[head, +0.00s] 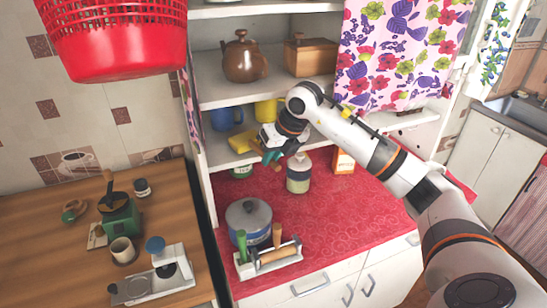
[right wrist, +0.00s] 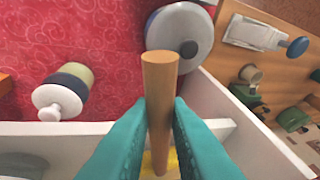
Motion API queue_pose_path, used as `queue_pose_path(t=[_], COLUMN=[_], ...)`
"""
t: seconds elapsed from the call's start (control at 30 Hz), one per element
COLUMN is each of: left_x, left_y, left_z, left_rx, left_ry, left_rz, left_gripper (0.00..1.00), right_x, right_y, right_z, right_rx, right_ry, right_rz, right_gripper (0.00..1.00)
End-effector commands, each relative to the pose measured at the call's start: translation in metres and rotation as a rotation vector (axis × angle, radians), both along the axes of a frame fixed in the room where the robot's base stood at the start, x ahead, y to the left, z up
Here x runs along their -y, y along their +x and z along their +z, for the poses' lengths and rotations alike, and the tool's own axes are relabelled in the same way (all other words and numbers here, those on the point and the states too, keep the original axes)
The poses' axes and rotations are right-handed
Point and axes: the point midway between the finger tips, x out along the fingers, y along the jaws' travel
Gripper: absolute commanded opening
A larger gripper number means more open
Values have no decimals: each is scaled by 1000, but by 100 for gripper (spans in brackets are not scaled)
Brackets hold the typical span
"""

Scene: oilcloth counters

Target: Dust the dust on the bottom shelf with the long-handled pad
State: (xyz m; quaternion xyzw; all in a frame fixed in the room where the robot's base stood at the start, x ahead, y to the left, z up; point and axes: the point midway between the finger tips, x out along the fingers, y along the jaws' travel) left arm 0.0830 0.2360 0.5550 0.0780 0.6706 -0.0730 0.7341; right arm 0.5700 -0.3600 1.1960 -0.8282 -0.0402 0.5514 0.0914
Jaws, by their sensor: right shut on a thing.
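My right gripper (head: 272,157) is shut on the wooden handle (right wrist: 160,95) of the long-handled pad, at the front of the bottom shelf (head: 222,162). The handle's butt end points toward the right wrist camera, between the teal fingers (right wrist: 160,130). The yellow pad (head: 243,147) shows left of the gripper, at the bottom shelf; I cannot tell whether it touches the board. In the right wrist view, a little yellow shows behind the fingers. I cannot make out any dust; the arm hides the shelf's right part. My left gripper is out of view.
A blue mug (head: 226,118) and a yellow mug (head: 265,111) stand behind the pad. Below are a jar (head: 299,173), a lidded pot (head: 249,221) and a tool rack (head: 268,260) on the red counter (head: 335,215). A red basket (head: 118,40) is at upper left.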

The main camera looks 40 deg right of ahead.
Motion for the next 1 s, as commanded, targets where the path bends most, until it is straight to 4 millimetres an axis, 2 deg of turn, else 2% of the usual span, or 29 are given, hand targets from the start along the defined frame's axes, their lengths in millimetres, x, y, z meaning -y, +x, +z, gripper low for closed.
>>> queue_pose_path(t=[1.0], left_x=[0], left_y=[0], left_z=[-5], left_rx=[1], left_ry=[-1], left_rz=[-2], left_gripper=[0], right_x=[0], right_y=[0], right_z=[-7], right_rx=[0], right_ry=[0], right_rz=[-1], right_gripper=[0])
